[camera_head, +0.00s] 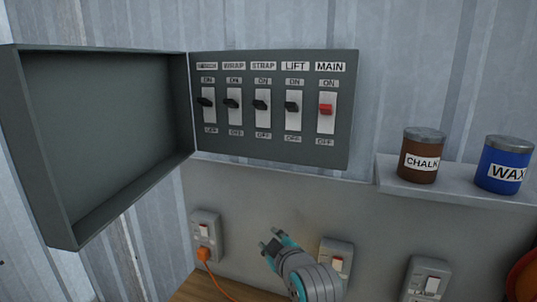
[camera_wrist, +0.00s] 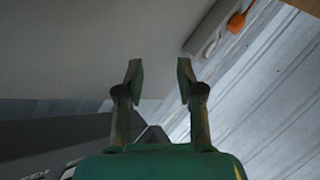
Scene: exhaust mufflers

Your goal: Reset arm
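My gripper (camera_head: 271,240) is at the lower middle of the head view, below the switch panel (camera_head: 345,120) and in front of the grey wall board. It is raised, and its fingers point up and to the left. The wrist view shows the gripper (camera_wrist: 160,74) with its two fingers apart and nothing between them. It is open and empty. Most of my arm is out of view.
The panel door (camera_head: 110,130) hangs open at the left. An orange plug (camera_head: 203,254) sits in a socket left of my gripper; another socket (camera_head: 337,262) is close on its right. A shelf (camera_head: 455,196) holds a CHALK can (camera_head: 420,150) and a WAX can (camera_head: 503,160).

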